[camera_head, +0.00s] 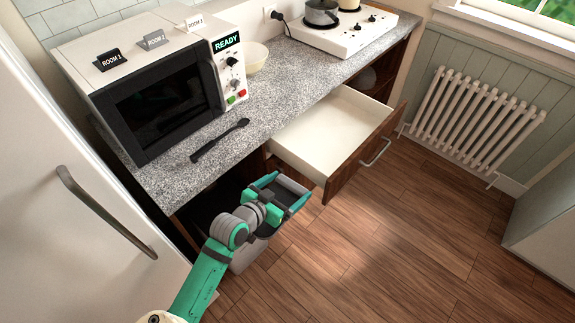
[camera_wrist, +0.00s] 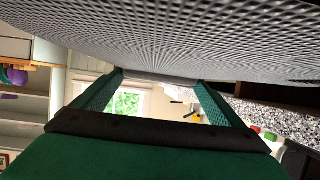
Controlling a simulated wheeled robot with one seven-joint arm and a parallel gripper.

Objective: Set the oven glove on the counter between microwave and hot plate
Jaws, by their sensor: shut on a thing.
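My gripper (camera_head: 292,188) is in front of the counter, below its top, beside the open drawer. In the wrist view its fingertips (camera_wrist: 158,77) close on the edge of a grey, mesh-textured thing (camera_wrist: 160,35), which looks like the oven glove and fills the top of that view. In the head view, little of the glove can be told apart from my gripper. The speckled counter (camera_head: 275,98) carries the white microwave (camera_head: 165,100) at left and the white hot plate (camera_head: 345,38) at the back right. Counter surface shows between them.
A cream bowl (camera_head: 254,60) stands right of the microwave, by the wall. A black spoon-like utensil (camera_head: 220,140) lies in front of the microwave. An empty drawer (camera_head: 335,130) stands open below the counter. A pot (camera_head: 320,12) is on the hot plate. The floor at right is clear.

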